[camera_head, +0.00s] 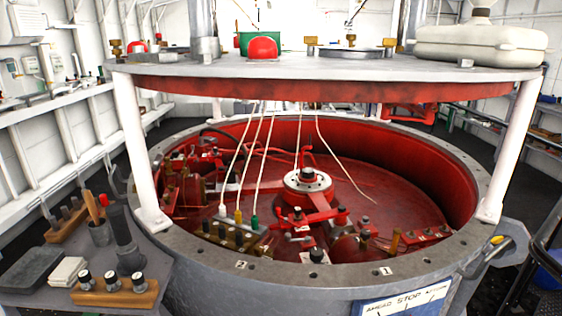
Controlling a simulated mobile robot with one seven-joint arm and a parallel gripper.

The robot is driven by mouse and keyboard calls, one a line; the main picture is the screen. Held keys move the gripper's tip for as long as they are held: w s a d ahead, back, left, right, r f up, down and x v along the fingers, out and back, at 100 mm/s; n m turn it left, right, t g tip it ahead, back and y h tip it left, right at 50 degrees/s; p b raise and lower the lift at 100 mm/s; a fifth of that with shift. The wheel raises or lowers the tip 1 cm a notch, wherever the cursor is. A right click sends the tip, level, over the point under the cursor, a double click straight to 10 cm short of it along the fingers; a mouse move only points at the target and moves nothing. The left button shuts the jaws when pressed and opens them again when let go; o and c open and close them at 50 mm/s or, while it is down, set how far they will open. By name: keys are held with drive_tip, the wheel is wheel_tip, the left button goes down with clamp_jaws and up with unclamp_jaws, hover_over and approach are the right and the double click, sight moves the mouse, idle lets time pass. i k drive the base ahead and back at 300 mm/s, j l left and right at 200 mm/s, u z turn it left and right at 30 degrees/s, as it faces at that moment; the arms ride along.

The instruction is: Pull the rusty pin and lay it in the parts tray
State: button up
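My gripper is not in view. No pin can be surely picked out as the rusty one. A small brownish-yellow upright peg (395,241) stands inside the round red well, near its front right; it is too small to tell whether it is rusty. A flat dark grey block or tray (30,268) lies on the side bench at the lower left; I cannot tell if it is the parts tray or if anything lies in it.
A grey riveted rim (260,272) surrounds the red well. White posts (137,150) hold a round plate (330,70) above it. Thin pale cords (262,155) hang into the well. The bench holds a wooden block with knobs (115,292), a tool cup (99,233) and a dark torch-like cylinder (125,240).

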sight(34, 272)
drive_tip(key=i+z, duration=0.4)
drive_tip(key=i, duration=1.05)
